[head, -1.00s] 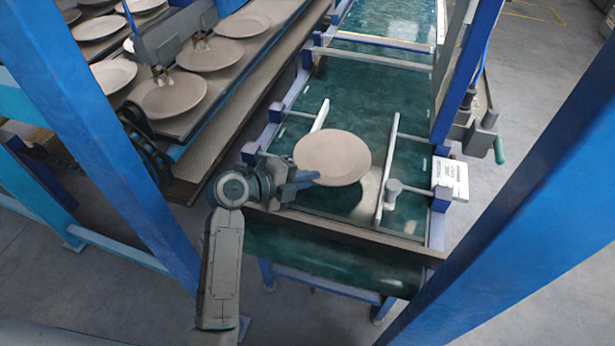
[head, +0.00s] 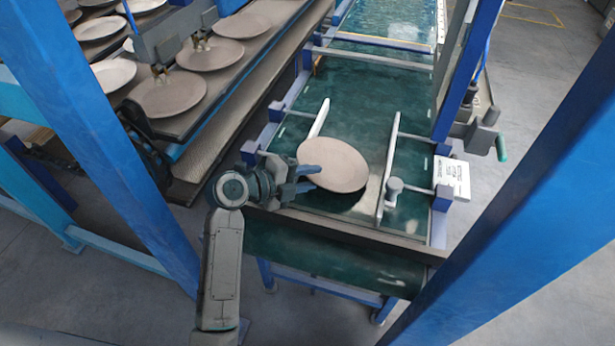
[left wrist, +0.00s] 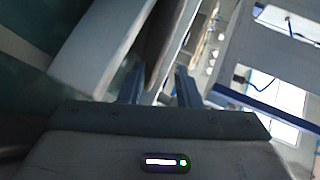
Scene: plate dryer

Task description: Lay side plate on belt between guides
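The side plate (head: 333,165), round and pinkish-beige, is at the near end of the green belt (head: 365,115), between the left guide (head: 320,118) and the right guide (head: 386,178). It looks tilted, and I cannot tell whether it touches the belt or the left guide. My left gripper (head: 308,179) is at the plate's left edge with its blue fingers spread apart. In the left wrist view the open fingers (left wrist: 158,88) show a gap, with the brownish plate edge (left wrist: 163,45) just beyond and a pale guide bar beside it. My right gripper is not in view.
A rack with several similar plates (head: 168,94) stands at the left. Blue posts (head: 95,110) flank the view. A crossbar (head: 370,58) spans the belt farther back. A white label box (head: 452,178) sits at the right edge. The belt behind the plate is clear.

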